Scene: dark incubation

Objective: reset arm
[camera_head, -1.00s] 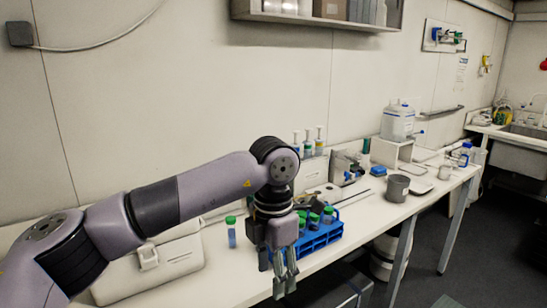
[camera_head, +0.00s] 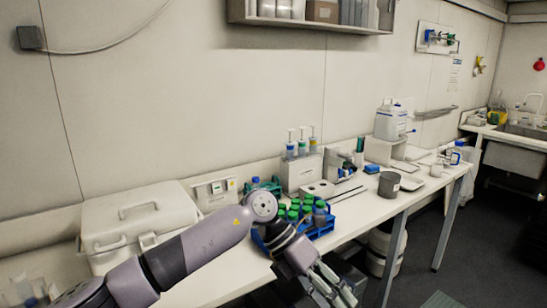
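My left arm comes in from the lower left, and its gripper (camera_head: 338,290) hangs at the front edge of the bench, pointing down and to the right. The fingers look slightly apart, with nothing visible between them. A blue rack (camera_head: 322,229) of green-capped tubes (camera_head: 307,207) stands on the bench just behind the gripper, partly hidden by my wrist. My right gripper is not in view.
A white cooler box (camera_head: 130,220) stands at the back left of the bench. Pipettes on a stand (camera_head: 303,170), a grey cup (camera_head: 389,185) and a water jug (camera_head: 390,122) stand farther right. Open floor (camera_head: 470,240) lies right of the bench.

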